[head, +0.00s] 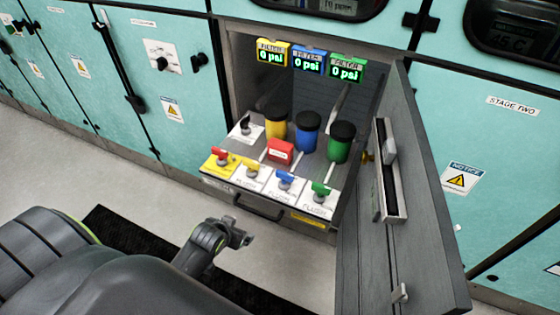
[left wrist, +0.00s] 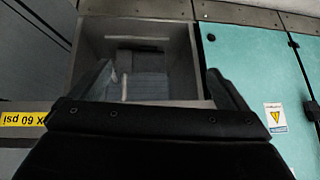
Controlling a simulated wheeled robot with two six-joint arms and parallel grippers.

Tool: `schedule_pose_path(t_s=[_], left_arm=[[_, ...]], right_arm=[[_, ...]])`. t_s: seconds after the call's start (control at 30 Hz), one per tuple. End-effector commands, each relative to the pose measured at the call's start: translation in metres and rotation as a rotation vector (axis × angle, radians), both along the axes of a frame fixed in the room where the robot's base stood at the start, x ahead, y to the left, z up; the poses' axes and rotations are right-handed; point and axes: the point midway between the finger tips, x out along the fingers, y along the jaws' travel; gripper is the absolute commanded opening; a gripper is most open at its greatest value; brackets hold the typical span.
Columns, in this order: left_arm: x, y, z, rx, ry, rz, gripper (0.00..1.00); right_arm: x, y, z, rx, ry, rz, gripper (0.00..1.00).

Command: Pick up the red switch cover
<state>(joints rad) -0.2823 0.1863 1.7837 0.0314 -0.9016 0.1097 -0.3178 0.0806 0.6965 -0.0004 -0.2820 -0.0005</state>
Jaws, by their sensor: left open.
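The red switch cover (head: 281,151) is a small red block with a pale label. It sits on the pull-out panel, in front of the yellow and blue cylinders. My left gripper (head: 240,236) is in front of and below the panel, apart from the cover. In the left wrist view its two fingers (left wrist: 160,80) are spread with nothing between them. The red cover cannot be made out in that view. My right gripper is not in view.
Yellow (head: 276,124), blue (head: 307,133) and green (head: 341,142) cylinders stand behind the cover. Several coloured valve handles line the panel's front. An open grey door (head: 392,230) stands to the right. The left wrist view shows a grey open box (left wrist: 185,45).

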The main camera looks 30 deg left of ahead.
Motion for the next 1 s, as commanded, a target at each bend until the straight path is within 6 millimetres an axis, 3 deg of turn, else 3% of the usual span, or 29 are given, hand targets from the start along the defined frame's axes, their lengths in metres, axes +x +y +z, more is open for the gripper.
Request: schedule_pose_path(t_s=[0.03, 0.17, 0.3, 0.4, 0.5, 0.63, 1.0], left_arm=[[0.009, -0.002, 0.010, 0.003, -0.041, -0.006, 0.96], [0.030, -0.009, 0.056, 0.002, -0.147, -0.019, 0.96], [0.074, -0.019, 0.127, -0.010, -0.362, -0.049, 0.96], [0.098, -0.023, 0.164, -0.027, -0.480, -0.065, 0.96], [0.110, -0.026, 0.184, -0.040, -0.544, -0.074, 0.96], [0.124, -0.027, 0.189, -0.046, -0.571, -0.078, 0.96], [0.184, -0.024, 0.163, -0.046, -0.569, -0.078, 0.96]], right_arm=[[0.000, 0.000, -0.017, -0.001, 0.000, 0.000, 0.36], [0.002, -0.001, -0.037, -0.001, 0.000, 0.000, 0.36], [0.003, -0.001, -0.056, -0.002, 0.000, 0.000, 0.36], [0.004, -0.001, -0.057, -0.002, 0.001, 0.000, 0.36], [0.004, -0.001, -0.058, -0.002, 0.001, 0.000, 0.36], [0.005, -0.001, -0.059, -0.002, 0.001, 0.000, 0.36], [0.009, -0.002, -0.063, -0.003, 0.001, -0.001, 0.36]])
